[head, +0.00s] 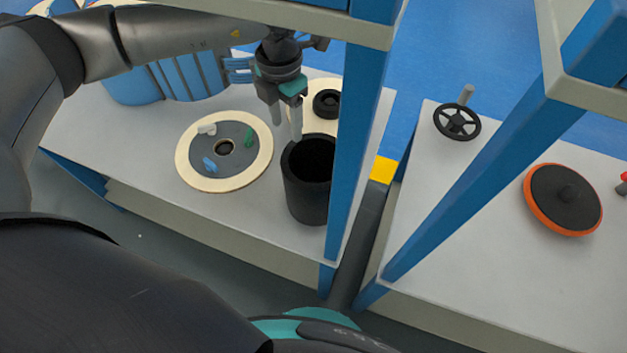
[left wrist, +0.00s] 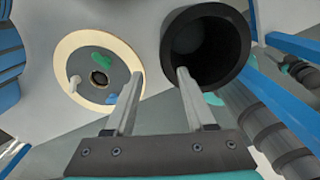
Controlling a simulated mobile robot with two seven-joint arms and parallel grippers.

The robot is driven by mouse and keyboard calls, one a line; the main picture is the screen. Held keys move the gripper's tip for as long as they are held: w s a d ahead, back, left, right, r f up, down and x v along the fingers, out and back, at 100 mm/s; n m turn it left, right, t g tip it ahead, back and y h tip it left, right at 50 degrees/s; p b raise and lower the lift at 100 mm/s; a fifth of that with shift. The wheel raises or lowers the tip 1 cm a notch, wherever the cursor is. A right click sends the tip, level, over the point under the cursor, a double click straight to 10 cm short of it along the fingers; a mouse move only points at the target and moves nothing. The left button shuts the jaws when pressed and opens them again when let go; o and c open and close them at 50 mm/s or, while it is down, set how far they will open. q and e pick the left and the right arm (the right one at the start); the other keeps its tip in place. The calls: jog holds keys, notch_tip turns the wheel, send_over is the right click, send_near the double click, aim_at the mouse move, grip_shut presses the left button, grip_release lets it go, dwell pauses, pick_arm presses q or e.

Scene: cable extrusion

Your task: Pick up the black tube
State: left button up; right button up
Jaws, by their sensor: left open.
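The black tube (head: 307,190) stands upright on the light table, with its dark open top facing up, near the blue post in the head view. It also shows at the upper right of the left wrist view (left wrist: 232,45). My left gripper (head: 284,128) is open and empty, pointing down by the tube's far rim. In the left wrist view my gripper's fingers (left wrist: 158,80) are apart, and the right finger overlaps the tube's near rim. I cannot tell whether it touches the tube. My right gripper is not in view.
A round cream-rimmed disc (head: 183,167) with small coloured parts lies left of the tube. Another disc with a black ring (head: 326,103) lies behind. A blue post (head: 357,130) rises close on the tube's right. A black handwheel (head: 457,122) and an orange-rimmed disc (head: 563,200) are on the right table.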

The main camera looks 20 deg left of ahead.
aim_at(296, 162)
pick_arm(q)
notch_tip(296, 162, down, 9)
jog(key=shift+d+r+b, duration=0.1)
jog(key=shift+b, duration=0.95)
jog(key=shift+w+d+f+b, duration=0.15)
jog(key=shift+f+b, duration=0.25)
jog(key=shift+f, duration=0.55)
jog(key=shift+w+d+f+b, duration=0.15)
jog(key=shift+f+b, duration=0.25)
jog(key=shift+f, duration=0.55)
jog(key=shift+s+f, duration=0.1)
jog(key=shift+f, duration=0.6)
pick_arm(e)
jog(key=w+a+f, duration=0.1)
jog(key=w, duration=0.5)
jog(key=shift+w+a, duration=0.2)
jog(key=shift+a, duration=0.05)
pick_arm(q)
grip_shut()
jog(key=shift+d, duration=0.1)
